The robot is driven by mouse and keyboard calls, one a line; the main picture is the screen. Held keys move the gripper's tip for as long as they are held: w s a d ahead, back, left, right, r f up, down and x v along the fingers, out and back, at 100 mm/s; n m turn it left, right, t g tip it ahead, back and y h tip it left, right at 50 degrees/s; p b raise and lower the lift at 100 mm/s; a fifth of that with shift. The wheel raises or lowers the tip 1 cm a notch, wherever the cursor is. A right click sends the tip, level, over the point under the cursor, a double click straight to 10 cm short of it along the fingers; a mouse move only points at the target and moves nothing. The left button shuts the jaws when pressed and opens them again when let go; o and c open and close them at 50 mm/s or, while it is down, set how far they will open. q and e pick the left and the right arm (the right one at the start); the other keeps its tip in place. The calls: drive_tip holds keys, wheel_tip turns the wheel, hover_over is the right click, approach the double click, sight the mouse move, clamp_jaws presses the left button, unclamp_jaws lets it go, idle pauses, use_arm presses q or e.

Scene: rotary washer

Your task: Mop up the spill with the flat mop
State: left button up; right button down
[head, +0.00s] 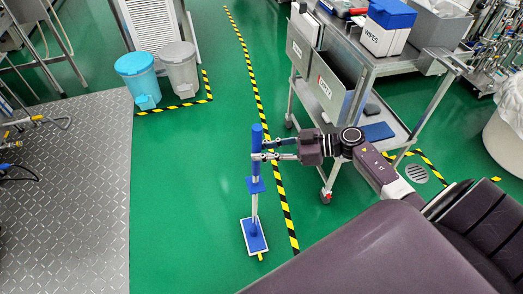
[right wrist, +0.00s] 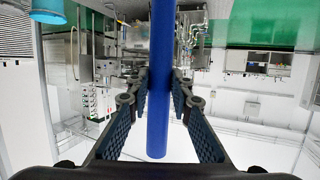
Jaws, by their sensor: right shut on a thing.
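The flat mop (head: 254,236) stands upright on the green floor, with a blue handle grip, a blue collar, a thin pale pole and a flat blue head with a white edge. My right gripper (head: 258,157) is shut on the blue handle near its top. The handle (right wrist: 159,90) also shows in the right wrist view, running between the two fingers of my right gripper (right wrist: 160,95). My left gripper is not in view. I cannot make out a spill on the floor.
A steel cart (head: 365,68) with a wipes box (head: 386,27) stands right of the mop. A blue bin (head: 138,76) and a grey bin (head: 180,70) stand at the back left. A metal floor plate (head: 70,200) lies left. Green floor around the mop head is open.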

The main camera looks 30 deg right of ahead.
drive_tip(key=shift+s+d+f, duration=0.1)
drive_tip(key=shift+d+f, duration=0.05)
drive_tip(key=shift+d, duration=0.3)
drive_tip(key=shift+s+d+p, duration=0.15)
drive_tip(key=shift+d+p, duration=0.15)
drive_tip(key=shift+d, duration=0.2)
